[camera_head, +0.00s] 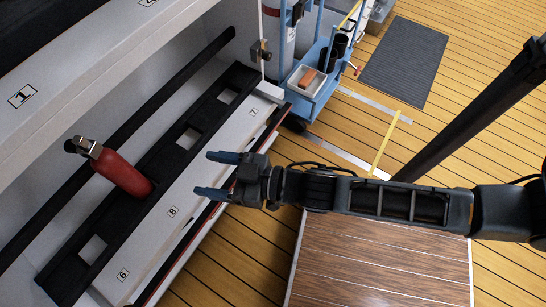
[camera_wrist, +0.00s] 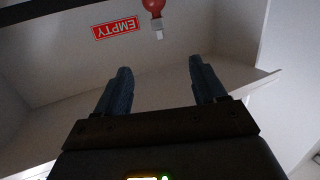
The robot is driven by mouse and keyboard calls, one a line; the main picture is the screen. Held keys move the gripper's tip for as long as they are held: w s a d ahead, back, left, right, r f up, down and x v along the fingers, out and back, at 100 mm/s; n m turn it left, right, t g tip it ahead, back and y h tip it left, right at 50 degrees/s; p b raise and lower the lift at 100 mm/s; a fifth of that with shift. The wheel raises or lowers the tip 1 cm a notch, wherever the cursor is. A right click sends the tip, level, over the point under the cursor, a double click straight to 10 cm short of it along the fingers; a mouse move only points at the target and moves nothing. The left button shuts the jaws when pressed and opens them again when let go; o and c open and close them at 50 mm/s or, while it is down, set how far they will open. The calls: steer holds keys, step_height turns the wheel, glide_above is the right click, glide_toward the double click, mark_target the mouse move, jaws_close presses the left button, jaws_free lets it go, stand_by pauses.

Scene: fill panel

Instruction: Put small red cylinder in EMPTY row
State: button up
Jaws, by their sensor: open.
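A small red cylinder (camera_head: 121,173) with a grey metal valve stands tilted in the picture in a black slotted rack, near label 8. Its base is in the rack. My gripper (camera_head: 216,175) is open and empty, to the right of the cylinder and clear of it, in front of the panel. In the wrist view, a red cylinder (camera_wrist: 152,6) with a pale valve is cut by the top edge, beyond my open fingers (camera_wrist: 159,75). I cannot tell whether it is the same one. A red EMPTY label (camera_wrist: 116,29) appears upside down beside it.
The black rack (camera_head: 158,156) has several square openings without cylinders. A black bar (camera_head: 176,87) runs behind the cylinder, and a white ledge (camera_head: 60,110) with label 1 is at upper left. A blue cart (camera_head: 318,83) stands at the back. Wooden floor lies right of the panel.

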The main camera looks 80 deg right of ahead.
steer(key=s+r+g, duration=0.2)
steer(key=s+r, duration=1.1)
steer(key=s, duration=0.4)
steer(key=shift+s+a+m+h, duration=0.2)
steer(key=shift+s+m+h, duration=0.1)
steer(key=shift+h, duration=0.1)
steer(key=shift+r, duration=0.1)
steer(key=shift+c, duration=0.4)
